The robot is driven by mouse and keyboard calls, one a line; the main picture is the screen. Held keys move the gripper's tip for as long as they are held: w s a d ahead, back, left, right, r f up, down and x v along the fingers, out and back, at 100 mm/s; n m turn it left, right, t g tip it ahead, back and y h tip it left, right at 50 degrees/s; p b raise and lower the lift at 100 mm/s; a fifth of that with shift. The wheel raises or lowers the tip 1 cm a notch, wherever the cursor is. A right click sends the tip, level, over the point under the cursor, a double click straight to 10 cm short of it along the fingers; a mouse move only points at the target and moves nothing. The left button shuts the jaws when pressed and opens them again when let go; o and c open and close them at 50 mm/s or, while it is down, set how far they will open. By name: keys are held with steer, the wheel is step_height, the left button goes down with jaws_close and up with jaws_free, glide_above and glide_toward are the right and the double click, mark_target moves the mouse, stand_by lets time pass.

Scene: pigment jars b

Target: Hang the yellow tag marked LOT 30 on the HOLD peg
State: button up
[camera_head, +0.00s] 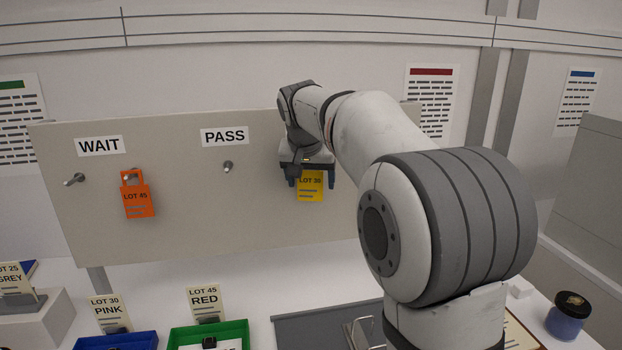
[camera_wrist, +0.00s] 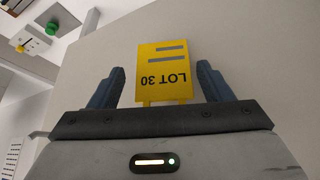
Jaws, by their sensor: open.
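The yellow tag marked LOT 30 (camera_head: 310,187) is against the upright board (camera_head: 190,215), right of the PASS label (camera_head: 225,137). In the wrist view the tag (camera_wrist: 166,72) appears upside down, between my fingers, with a gap on each side. My gripper (camera_head: 311,182) is open around the tag's upper part and does not touch its sides. No HOLD label shows; my arm covers that part of the board. The top of the tag and any peg behind it are hidden, so I cannot tell whether it hangs on one.
An orange LOT 45 tag (camera_head: 138,203) hangs below the WAIT label (camera_head: 99,145). Bare pegs show at far left (camera_head: 75,180) and under PASS (camera_head: 228,167). Below are a blue tray (camera_head: 118,341), a green tray (camera_head: 238,328) and, at right, a dark-lidded blue jar (camera_head: 567,318).

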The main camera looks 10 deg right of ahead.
steer(key=shift+a+r, duration=0.1)
steer(key=shift+r, duration=0.05)
steer(key=v, duration=0.7)
steer(key=s+f+n+g+y, duration=0.1)
steer(key=s+f+n, duration=0.1)
steer(key=s+f, duration=0.9)
steer(key=s+d+f+n+g+y, duration=0.1)
steer(key=s+f+n, duration=0.1)
steer(key=s+f, duration=1)
steer(key=s, duration=0.6)
steer(key=shift+s+d+f, duration=0.25)
steer(key=shift+d, duration=0.05)
